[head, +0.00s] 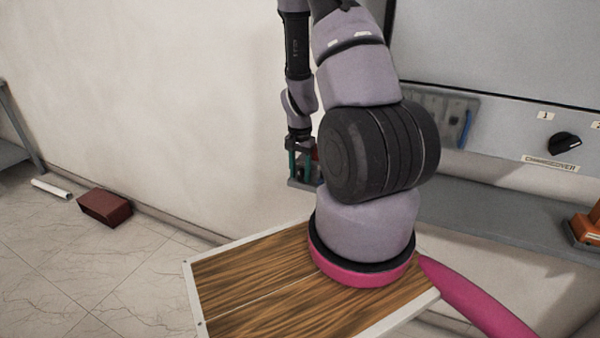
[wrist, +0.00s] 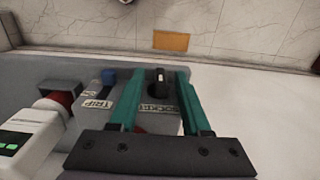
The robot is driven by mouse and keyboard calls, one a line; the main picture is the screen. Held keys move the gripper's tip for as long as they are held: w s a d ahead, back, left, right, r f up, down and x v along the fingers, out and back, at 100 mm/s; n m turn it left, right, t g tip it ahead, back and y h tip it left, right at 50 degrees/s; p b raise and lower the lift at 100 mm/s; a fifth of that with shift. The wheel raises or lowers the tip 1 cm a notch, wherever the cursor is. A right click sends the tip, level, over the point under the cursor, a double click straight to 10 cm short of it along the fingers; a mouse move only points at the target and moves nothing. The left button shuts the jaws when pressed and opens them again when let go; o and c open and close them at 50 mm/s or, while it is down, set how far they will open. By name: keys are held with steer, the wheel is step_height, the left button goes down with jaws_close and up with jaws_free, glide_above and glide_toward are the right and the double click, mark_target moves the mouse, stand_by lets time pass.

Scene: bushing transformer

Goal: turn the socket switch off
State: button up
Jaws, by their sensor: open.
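The socket switch (wrist: 158,92) is a small black knob with a white mark, on a grey panel in the wrist view. The label beside it (wrist: 157,113) is upside down and partly covered by my fingers; it seems to read SOCKET. My gripper (wrist: 161,72) is open, with one teal finger on each side of the knob. I cannot tell whether either finger touches it. In the head view my gripper (head: 303,166) points down behind my arm, and the switch is hidden.
A pale device with a green display (wrist: 22,142) is nearer. A cabinet with a CHANGEOVER knob (head: 565,144) is at right. A wooden-topped surface (head: 250,285) lies below my arm.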

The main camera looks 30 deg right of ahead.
jaws_close()
steer(key=shift+w+a+g+h, duration=0.1)
steer(key=shift+a+g+h, duration=0.05)
steer(key=shift+g+h, duration=0.3)
steer(key=g+h, duration=0.2)
steer(key=g, duration=0.1)
steer(key=shift+w, duration=0.15)
steer(key=g+h, duration=0.3)
steer(key=shift+w+a+f+g, duration=0.15)
steer(key=shift+f+g, duration=0.1)
steer(key=g+h, duration=0.2)
steer(key=g, duration=0.1)
steer(key=shift+w+a+f+h, duration=0.1)
steer(key=shift+f+h, duration=0.1)
steer(key=shift+h, duration=0.05)
steer(key=shift+f+g+h, duration=0.2)
steer(key=shift+g+h, duration=1.1)
steer(key=shift+g, duration=0.5)
